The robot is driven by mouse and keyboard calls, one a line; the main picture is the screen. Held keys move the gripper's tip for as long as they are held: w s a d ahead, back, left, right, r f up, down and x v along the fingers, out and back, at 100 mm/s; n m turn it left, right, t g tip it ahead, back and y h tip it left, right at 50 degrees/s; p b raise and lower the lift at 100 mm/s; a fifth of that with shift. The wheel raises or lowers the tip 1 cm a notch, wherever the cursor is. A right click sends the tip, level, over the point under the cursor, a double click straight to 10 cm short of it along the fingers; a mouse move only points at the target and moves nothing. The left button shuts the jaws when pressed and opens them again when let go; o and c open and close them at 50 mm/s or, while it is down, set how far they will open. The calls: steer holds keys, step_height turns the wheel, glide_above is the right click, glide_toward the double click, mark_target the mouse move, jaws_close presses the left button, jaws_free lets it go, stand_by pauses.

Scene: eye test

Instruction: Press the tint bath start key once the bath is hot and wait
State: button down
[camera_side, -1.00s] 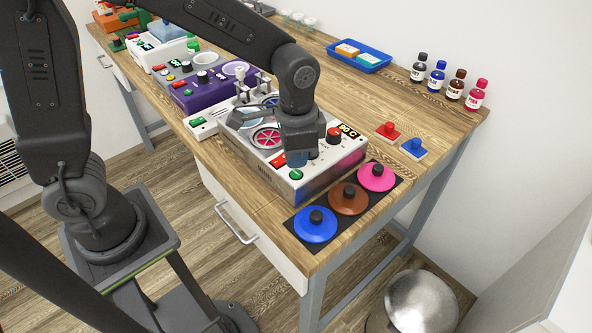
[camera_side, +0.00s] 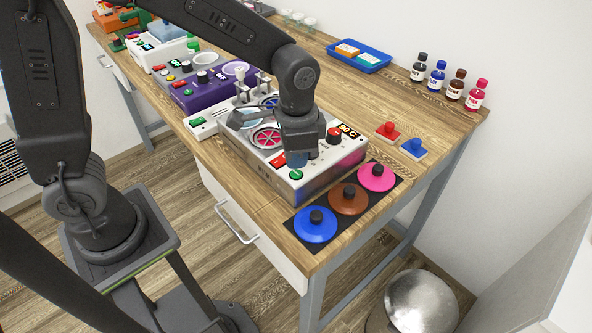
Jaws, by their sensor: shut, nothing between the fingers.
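The tint bath (camera_side: 318,178) is a silver-grey box near the front end of the bench. Its display (camera_side: 348,131) at the back right reads about 90 C. A green key (camera_side: 295,174) and a red key (camera_side: 278,160) sit at its front left, and a red knob (camera_side: 333,135) stands near the display. Round wells with a pink insert (camera_side: 266,138) show at its left. My gripper (camera_side: 297,160) points down over the front of the bath, just behind the green key. It is shut and empty. Whether its tip touches the panel cannot be told.
Blue, brown and pink knobbed lids (camera_side: 348,198) lie on a dark mat at the bench's front end. Small red and blue knobbed pieces (camera_side: 413,147) and several bottles (camera_side: 437,76) stand right. A blue tray (camera_side: 358,56) lies behind. A purple machine (camera_side: 207,88) stands left.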

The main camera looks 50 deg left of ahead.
steer(key=shift+f, duration=1.15)
stand_by(0.4)
steer(key=shift+r, duration=4.05)
steer(key=s+a+r+n+t, duration=0.2)
steer(key=s+a+r+n, duration=0.1)
steer(key=s, duration=0.3)
steer(key=s+a+r+n+t, duration=0.3)
steer(key=s+a, duration=0.3)
steer(key=s, duration=0.1)
steer(key=shift+a+t, duration=0.15)
steer(key=shift+t, duration=0.15)
